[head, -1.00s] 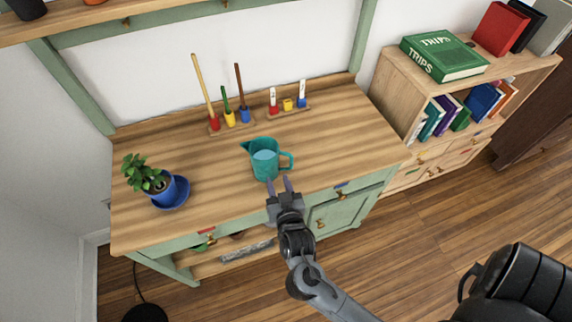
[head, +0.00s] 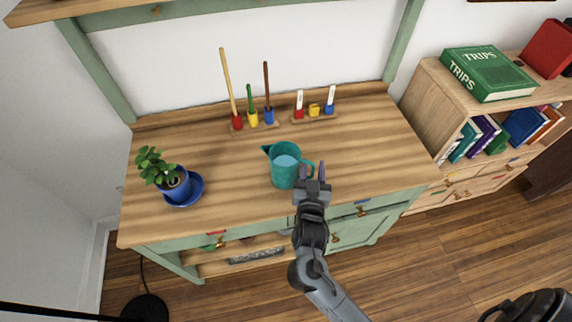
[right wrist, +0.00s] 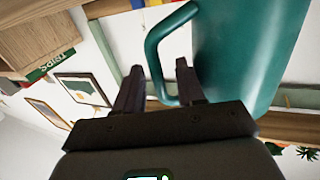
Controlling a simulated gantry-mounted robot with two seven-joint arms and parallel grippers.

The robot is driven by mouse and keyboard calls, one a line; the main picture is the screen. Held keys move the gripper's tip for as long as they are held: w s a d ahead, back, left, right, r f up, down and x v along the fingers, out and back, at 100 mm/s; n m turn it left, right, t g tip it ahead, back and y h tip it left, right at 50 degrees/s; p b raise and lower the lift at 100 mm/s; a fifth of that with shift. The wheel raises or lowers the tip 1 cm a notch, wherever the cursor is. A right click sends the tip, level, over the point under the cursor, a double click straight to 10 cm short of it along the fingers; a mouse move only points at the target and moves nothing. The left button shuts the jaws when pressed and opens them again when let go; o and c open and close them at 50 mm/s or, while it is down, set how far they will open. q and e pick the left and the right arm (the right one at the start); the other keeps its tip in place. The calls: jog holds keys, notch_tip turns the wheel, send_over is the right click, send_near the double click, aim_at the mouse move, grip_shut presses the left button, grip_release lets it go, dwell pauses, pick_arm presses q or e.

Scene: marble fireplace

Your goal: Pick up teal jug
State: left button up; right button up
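The teal jug (head: 284,170) stands upright near the middle of the wooden tabletop, its spout to the left and its handle to the right. Light blue liquid shows inside it. My right gripper (head: 313,172) is open at the jug's handle side. In the right wrist view the jug's body (right wrist: 245,50) fills the upper right, and its handle (right wrist: 156,55) reaches between the two spread fingers of the right gripper (right wrist: 159,85). I cannot tell whether a finger touches the handle. My left gripper is not in view.
A blue potted plant (head: 174,182) on a saucer stands at the table's left. Two small stands with coloured holders (head: 252,121) are at the back. A bookshelf (head: 430,100) with a green book (head: 487,72) stands to the right. The tabletop around the jug is clear.

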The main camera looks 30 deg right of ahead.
grip_shut()
jog(key=shift+r, duration=0.1)
jog(key=shift+r, duration=0.1)
dwell(0.5)
